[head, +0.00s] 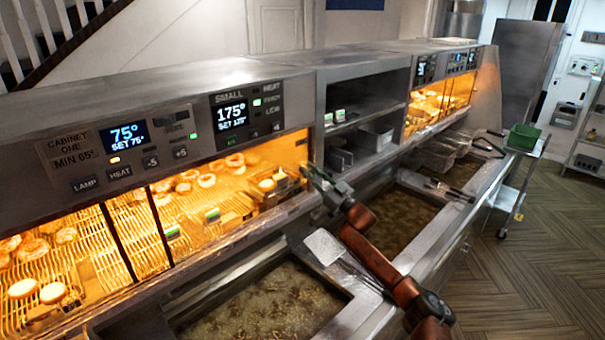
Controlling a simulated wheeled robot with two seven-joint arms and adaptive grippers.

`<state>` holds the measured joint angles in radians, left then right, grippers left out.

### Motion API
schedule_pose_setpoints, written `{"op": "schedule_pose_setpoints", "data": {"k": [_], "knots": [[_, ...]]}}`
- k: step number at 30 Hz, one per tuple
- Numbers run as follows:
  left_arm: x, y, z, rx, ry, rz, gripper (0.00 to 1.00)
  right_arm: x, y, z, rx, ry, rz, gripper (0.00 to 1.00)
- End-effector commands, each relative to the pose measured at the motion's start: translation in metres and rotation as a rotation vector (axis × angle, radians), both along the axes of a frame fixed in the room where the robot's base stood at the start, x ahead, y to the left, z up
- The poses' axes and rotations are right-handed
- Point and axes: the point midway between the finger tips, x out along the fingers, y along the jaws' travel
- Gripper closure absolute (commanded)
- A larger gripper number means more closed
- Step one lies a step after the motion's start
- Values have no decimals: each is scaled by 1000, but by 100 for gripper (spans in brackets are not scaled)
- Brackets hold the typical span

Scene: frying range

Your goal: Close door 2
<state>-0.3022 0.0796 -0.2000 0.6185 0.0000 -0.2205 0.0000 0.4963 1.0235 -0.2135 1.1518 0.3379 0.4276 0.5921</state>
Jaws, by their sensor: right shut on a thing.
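The lit heated cabinet (153,112) runs along the left, with glowing orange shelves of food behind its front. Dark upright door edges (120,243) cross the left part of this front. No door number can be read. My right gripper (312,172) is at the right end of the cabinet front, at about shelf height. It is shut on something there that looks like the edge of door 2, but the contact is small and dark. My right arm reaches it from the lower right, over the fryers. My left gripper is not in view.
Fryer vats (263,303) with oil lie below the cabinet front. A flat metal scoop (324,247) rests by the near vat, beside my right arm. Fry baskets (435,153) stand farther back. A trolley with a green tub (523,137) stands at the right, by open wooden floor.

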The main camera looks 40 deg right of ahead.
Motion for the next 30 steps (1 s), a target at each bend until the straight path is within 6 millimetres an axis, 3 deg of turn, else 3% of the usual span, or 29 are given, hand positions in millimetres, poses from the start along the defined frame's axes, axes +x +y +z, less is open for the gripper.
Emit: {"op": "schedule_pose_setpoints", "data": {"k": [5, 6, 14, 23, 30], "knots": [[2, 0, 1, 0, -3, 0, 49, -1, -5, 2, 1, 1, -10, 100], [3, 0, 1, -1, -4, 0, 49, -1, -5, 3, 1, 0, -11, 80], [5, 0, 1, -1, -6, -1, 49, 0, -3, 2, 1, 0, -7, 63], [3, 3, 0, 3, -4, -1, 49, 0, -1, 0, 0, 1, -4, 63], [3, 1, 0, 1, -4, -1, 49, -25, -6, -11, 0, 3, -5, 63]]}}
